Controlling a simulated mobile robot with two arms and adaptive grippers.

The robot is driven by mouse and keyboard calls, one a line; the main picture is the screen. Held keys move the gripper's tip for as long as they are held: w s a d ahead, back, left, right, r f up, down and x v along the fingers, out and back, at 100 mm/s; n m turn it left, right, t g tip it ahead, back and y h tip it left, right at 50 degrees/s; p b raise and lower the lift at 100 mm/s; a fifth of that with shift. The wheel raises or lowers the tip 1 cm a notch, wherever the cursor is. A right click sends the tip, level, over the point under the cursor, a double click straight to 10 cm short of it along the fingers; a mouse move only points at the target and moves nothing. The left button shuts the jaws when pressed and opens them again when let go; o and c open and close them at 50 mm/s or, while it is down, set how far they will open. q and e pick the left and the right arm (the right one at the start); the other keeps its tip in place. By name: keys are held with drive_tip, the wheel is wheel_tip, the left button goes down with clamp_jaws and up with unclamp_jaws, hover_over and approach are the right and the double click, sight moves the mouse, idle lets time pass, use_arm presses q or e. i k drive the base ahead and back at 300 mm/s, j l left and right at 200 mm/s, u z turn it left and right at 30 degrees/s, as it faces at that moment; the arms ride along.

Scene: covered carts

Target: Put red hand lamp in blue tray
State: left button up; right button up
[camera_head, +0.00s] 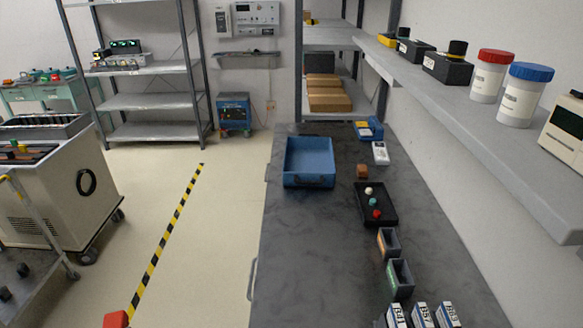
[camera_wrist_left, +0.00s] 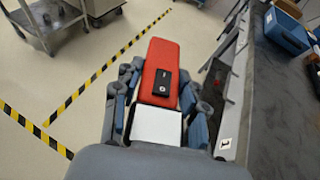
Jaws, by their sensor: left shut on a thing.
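The red hand lamp (camera_wrist_left: 161,62) is held in my left gripper (camera_wrist_left: 160,112), whose fingers close on it from both sides in the left wrist view. The lamp has a red body, a black patch and a white lower part. It is over the floor, left of the dark bench. In the head view only a red end of the lamp (camera_head: 116,319) shows at the bottom edge; the left gripper is out of that view. The blue tray (camera_head: 309,163) stands on the far part of the bench and looks empty. It also shows in the left wrist view (camera_wrist_left: 287,31). My right gripper is not seen.
The dark bench (camera_head: 305,235) has free room in front of the blue tray. A black tray (camera_head: 366,207) with small coloured knobs, small bins (camera_head: 399,279) and labelled boxes (camera_head: 422,315) line its right side. A shelf (camera_head: 480,120) overhangs the right. A cart (camera_head: 60,185) stands left.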

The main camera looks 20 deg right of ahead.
sight(316, 158)
drive_tip(key=i+j+u, duration=0.15)
drive_tip(key=j, duration=0.35)
drive_tip(key=i+j+u, duration=0.2)
drive_tip(key=i+j, duration=0.2)
drive_tip(key=i+j+u, duration=0.15)
drive_tip(key=i+j, duration=0.15)
drive_tip(key=j, duration=0.2)
drive_tip(key=i+z, duration=0.35)
drive_tip(key=i+j+z, duration=0.15)
drive_tip(key=i+z, duration=0.2)
drive_tip(key=i+j+z, duration=0.2)
drive_tip(key=i+z, duration=0.4)
drive_tip(key=z, duration=0.25)
drive_tip(key=i+z, duration=0.25)
drive_tip(key=z, duration=0.25)
drive_tip(key=i+j+z, duration=0.15)
drive_tip(key=z, duration=0.3)
drive_tip(key=i+j+z, duration=0.2)
drive_tip(key=z, duration=0.3)
drive_tip(key=i+j+z, duration=0.1)
drive_tip(key=z, duration=0.25)
drive_tip(key=i+j+z, duration=0.15)
drive_tip(key=z, duration=0.2)
drive_tip(key=i+j+z, duration=0.1)
drive_tip(key=z, duration=0.25)
